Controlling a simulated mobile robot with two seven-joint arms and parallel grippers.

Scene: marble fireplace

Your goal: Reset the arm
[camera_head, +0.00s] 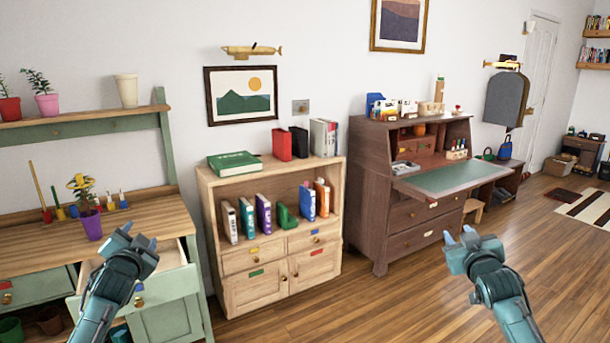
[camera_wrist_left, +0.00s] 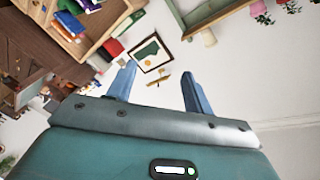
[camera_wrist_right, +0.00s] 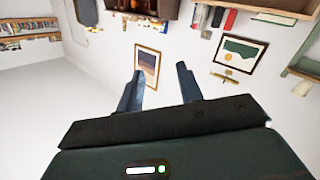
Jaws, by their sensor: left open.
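My left gripper (camera_head: 137,236) is raised in the lower left of the head view, in front of the green bench. In the left wrist view its two blue fingers (camera_wrist_left: 158,85) are apart with nothing between them. My right gripper (camera_head: 460,237) is raised in the lower right of the head view, over the wooden floor and in front of the dark desk. In the right wrist view its fingers (camera_wrist_right: 161,88) are apart and empty. Both grippers point up and away, touching nothing.
A green potting bench (camera_head: 150,214) with an open drawer stands at left. A light wood bookcase (camera_head: 212,185) stands in the middle, with a green book (camera_head: 235,163) on top. A dark desk (camera_head: 375,170) with its green flap (camera_head: 455,178) lowered stands right of it. The floor (camera_head: 400,300) between my arms is clear.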

